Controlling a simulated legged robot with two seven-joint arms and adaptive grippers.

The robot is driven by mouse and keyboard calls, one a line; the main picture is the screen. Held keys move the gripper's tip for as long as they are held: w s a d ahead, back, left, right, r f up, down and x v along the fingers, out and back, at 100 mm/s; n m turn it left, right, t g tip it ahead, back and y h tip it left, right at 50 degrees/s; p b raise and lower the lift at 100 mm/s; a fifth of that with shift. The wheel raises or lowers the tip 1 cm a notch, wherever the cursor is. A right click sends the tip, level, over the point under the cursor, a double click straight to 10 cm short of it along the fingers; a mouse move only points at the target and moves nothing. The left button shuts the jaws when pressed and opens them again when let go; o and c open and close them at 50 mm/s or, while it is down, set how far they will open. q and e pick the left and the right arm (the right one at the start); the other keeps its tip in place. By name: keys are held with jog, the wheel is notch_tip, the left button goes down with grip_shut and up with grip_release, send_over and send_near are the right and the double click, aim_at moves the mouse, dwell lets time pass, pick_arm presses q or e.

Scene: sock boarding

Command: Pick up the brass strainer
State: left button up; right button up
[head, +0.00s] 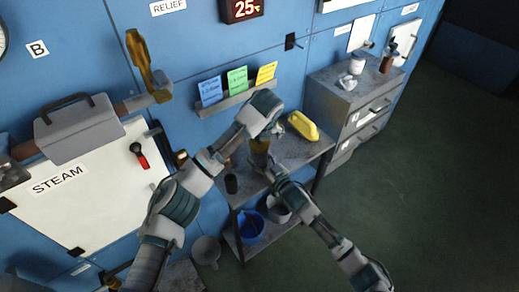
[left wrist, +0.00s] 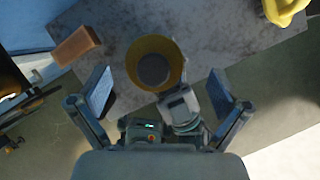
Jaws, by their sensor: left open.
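The brass strainer (head: 260,146) is over the left end of the grey bench in the head view, partly hidden by my arms. In the left wrist view it is a round yellow-brass cup (left wrist: 155,62) with a grey inside. My left gripper (left wrist: 160,92) is open, with one finger on each side and a gap between fingers and strainer; in the head view it (head: 264,124) is above the strainer. My right gripper (head: 268,163) is close against the strainer's near side. It also shows at the rim in the left wrist view (left wrist: 182,103), but its fingers are not clear.
A brown block (left wrist: 77,45) lies left of the strainer. A yellow object (head: 303,126) lies to the right on the bench (head: 308,150). A blue bucket (head: 250,224) is on the shelf below. A drawer cabinet (head: 345,105) stands at the right.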

pick_arm(q)
jog(key=x, duration=0.5)
jog(key=shift+a, duration=0.3)
jog(key=c, duration=1.9)
jog(key=shift+r, duration=0.15)
notch_tip(320, 180, up, 12)
jog(key=shift+f, duration=0.1)
jog(key=shift+s+d, duration=0.2)
jog(key=shift+s, duration=0.35)
jog(key=s+d, duration=0.2)
jog(key=s, duration=1.4)
jog(key=shift+s, duration=0.4)
pick_arm(e)
jog(key=o, duration=1.4)
